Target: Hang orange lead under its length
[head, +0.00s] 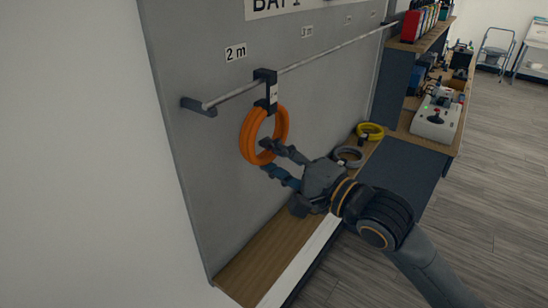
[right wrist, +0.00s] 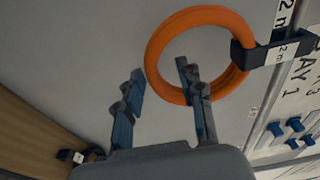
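The orange lead (head: 246,140) is a coil held by a black hook (head: 266,88) on the wall rail, just under the "2 m" label (head: 235,52). It hangs clear of the shelf below. My right gripper (head: 265,156) is at the coil's lower edge with its fingers spread. In the right wrist view, the orange lead (right wrist: 153,50) and its "2 m" tag (right wrist: 284,52) show beyond the open gripper (right wrist: 160,68). One finger overlaps the ring and the other is outside it; contact cannot be told. My left gripper is out of view.
The rail (head: 330,54) runs along the grey panel past further length labels. On the wooden shelf (head: 250,270) below lie a grey coil (head: 349,154) and a yellow coil (head: 371,130). A bench with a grey device (head: 437,118) stands at right.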

